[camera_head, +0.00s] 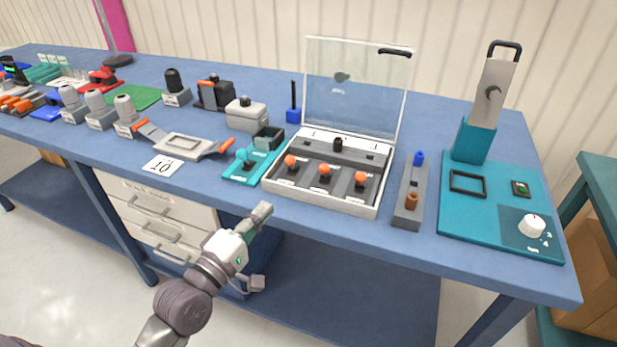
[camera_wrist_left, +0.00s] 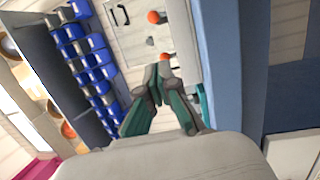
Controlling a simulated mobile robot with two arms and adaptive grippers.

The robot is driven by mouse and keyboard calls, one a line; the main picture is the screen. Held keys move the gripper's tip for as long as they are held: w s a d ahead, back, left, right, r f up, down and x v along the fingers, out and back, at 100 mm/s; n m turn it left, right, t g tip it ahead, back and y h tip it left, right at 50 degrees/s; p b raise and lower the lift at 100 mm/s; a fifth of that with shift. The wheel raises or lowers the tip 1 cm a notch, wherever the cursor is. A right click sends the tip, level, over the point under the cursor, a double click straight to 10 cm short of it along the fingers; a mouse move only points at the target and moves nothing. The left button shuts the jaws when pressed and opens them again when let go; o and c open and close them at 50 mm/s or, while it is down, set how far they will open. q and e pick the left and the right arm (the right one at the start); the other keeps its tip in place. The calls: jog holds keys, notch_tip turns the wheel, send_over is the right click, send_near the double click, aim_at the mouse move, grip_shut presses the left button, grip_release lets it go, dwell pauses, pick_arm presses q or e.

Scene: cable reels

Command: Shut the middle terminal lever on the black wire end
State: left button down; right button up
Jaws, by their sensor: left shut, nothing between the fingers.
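A white terminal box (camera_head: 330,203) sits on the blue bench with its clear lid (camera_head: 350,85) raised. It holds three levers with orange knobs: left (camera_head: 291,161), middle (camera_head: 324,169) and right (camera_head: 361,179). A small black cylinder (camera_head: 338,144) stands behind them. I cannot make out a black wire end under the middle lever. My left gripper (camera_head: 263,210) is shut and empty, in front of the bench edge and left of the box. In the left wrist view, my left gripper (camera_wrist_left: 158,77) points toward the box, with two orange knobs beyond it. My right gripper is not in view.
A teal fixture (camera_head: 246,164) stands just left of the box. A grey block (camera_head: 407,205) with a blue and a brown peg is to its right, then a teal panel (camera_head: 500,215) with a dial. A bare bench strip lies in front of the box.

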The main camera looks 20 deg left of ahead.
aim_at(309, 190)
pick_arm(q)
jog(key=p+x, duration=0.1)
jog(key=x, duration=0.9)
jog(key=shift+w+d+p, duration=0.55)
jog(key=shift+w+d, duration=0.2)
jog(key=shift+d, duration=0.25)
jog(key=shift+w+d, duration=0.35)
jog(key=shift+d, duration=0.3)
